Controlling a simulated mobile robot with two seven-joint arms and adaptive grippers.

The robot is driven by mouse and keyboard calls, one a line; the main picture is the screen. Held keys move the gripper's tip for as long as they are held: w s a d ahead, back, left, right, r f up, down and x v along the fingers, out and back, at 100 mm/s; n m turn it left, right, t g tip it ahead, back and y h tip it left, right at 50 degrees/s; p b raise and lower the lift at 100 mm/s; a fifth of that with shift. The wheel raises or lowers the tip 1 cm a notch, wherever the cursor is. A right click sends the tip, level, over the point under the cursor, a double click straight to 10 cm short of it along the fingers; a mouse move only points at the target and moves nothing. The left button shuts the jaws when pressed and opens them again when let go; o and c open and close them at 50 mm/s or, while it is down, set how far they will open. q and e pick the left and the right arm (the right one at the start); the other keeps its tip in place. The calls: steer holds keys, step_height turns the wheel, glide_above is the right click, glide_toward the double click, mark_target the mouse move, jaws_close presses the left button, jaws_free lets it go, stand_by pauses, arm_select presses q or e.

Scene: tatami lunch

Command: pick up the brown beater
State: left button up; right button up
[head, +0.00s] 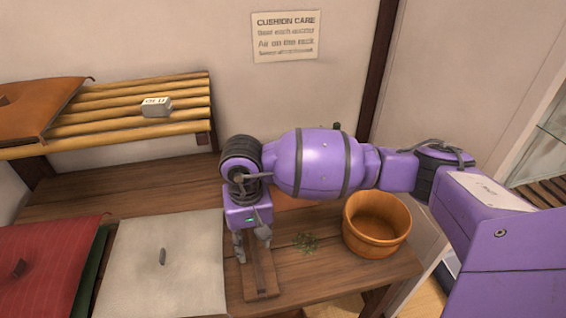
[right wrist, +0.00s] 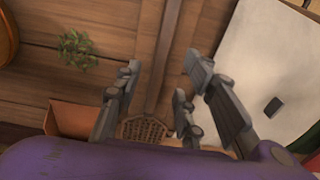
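The brown beater shows in the right wrist view as a woven head (right wrist: 147,128), partly hidden by my wrist. A narrow brown strip (right wrist: 160,65), which looks like its handle, runs away from it between my fingers. In the head view the strip (head: 262,278) lies on the wooden bench, and my arm hides the woven head. My right gripper (head: 251,250) points down over the strip. It is open, with fingers apart on both sides of the strip in the right wrist view (right wrist: 160,82). I cannot tell whether they touch it. My left gripper is out of view.
A pale cushion (head: 180,278) lies close left of the strip, with a red cushion (head: 45,270) beyond. Green sprigs (head: 306,243) and a wooden tub (head: 377,245) stand to the right. A slatted rack (head: 190,115) bears an orange cushion (head: 40,105) and a grey block (head: 155,107).

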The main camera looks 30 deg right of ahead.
mark_target(254, 254)
steer(key=shift+a+f, duration=0.1)
steer(key=shift+f, duration=2.2)
jaws_close()
